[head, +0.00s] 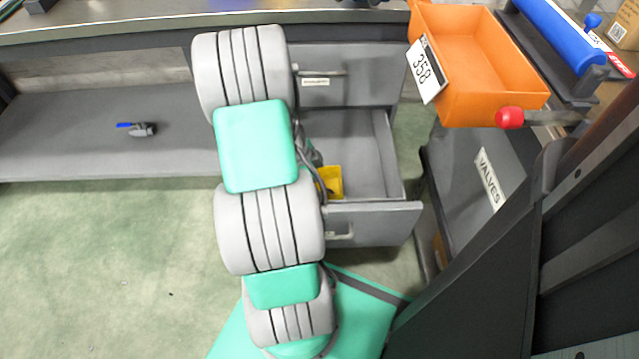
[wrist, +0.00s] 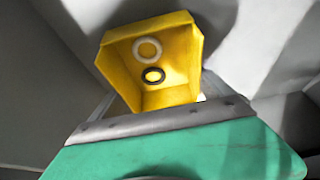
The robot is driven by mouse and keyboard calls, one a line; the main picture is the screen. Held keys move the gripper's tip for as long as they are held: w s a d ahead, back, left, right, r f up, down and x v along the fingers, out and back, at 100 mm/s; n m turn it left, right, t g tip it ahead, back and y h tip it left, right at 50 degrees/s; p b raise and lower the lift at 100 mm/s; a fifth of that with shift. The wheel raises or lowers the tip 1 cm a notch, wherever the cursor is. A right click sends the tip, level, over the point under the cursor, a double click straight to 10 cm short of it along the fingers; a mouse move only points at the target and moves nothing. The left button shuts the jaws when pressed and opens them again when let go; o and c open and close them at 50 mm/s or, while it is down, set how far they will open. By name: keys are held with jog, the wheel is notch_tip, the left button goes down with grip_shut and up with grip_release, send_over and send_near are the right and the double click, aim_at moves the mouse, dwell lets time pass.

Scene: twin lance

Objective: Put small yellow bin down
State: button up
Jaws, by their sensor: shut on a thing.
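The small yellow bin (wrist: 175,60) is large in the wrist view, with its open side toward the camera. A pale ring (wrist: 147,50) and a dark ring (wrist: 153,76) lie inside it. My gripper (wrist: 155,100) is shut on the bin at its near side; the fingers are mostly hidden. In the head view the bin (head: 333,181) shows partly, in or over the open grey drawer (head: 372,222). My arm covers its left part and hides the gripper there. Whether the bin touches the drawer floor I cannot tell.
An upper drawer (head: 345,75) is closed above the open one. An orange bin (head: 470,60) marked 358 stands at upper right. A valves-labelled grey cabinet side (head: 465,165) is right of the drawer. A blue-handled valve (head: 140,129) lies on the left shelf (head: 70,150).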

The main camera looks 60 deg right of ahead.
jog(key=shift+f, duration=0.1)
jog(key=o, duration=1.3)
